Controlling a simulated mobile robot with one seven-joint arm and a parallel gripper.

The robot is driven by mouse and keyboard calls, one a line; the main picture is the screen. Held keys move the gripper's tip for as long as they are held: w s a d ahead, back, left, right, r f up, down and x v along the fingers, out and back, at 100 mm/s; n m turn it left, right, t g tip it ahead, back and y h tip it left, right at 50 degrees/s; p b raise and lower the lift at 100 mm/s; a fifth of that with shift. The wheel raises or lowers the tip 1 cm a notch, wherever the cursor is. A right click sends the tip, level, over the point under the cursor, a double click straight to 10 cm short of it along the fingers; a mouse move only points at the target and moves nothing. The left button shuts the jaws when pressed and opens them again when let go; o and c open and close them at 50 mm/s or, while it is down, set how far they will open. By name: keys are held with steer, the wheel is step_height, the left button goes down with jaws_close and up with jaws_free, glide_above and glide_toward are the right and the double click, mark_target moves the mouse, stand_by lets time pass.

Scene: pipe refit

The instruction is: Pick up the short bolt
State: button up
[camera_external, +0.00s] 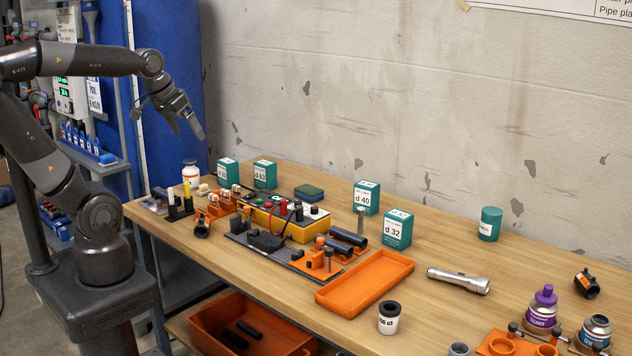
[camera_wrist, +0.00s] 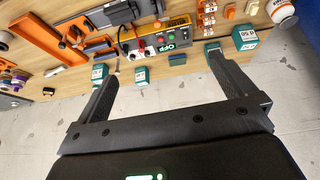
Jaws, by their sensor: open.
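My gripper (camera_external: 168,119) is open and empty, raised high at the left, above and behind the left end of the bench. Its two fingers also show wide apart in the wrist view (camera_wrist: 160,72), with the bench far beyond them. I cannot single out the short bolt for certain. Small dark bolt-like pieces stand by the orange flange block (camera_external: 497,343) at the front right of the bench. A grey upright piece (camera_external: 361,220) stands in front of the d 40 box (camera_external: 367,197). A small dark-headed piece (camera_external: 328,257) stands on the orange fixture in the middle.
An empty-looking orange tray (camera_external: 366,283) lies mid-bench, with a flashlight (camera_external: 459,281) to its right. The d 32 box (camera_external: 398,229), a yellow tester (camera_external: 288,222), a white cup (camera_external: 389,318) and a purple-capped can (camera_external: 542,307) stand around. The back right bench top is mostly clear.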

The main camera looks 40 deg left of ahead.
steer(key=s, duration=0.1)
steer(key=s+a+f, duration=0.1)
steer(key=s, duration=0.1)
steer(key=s+f, duration=0.1)
steer(key=shift+s+a+f, duration=0.15)
steer(key=shift+a+f, duration=0.1)
steer(key=shift+a, duration=0.05)
steer(key=c, duration=1.2)
steer(key=shift+o, duration=0.2)
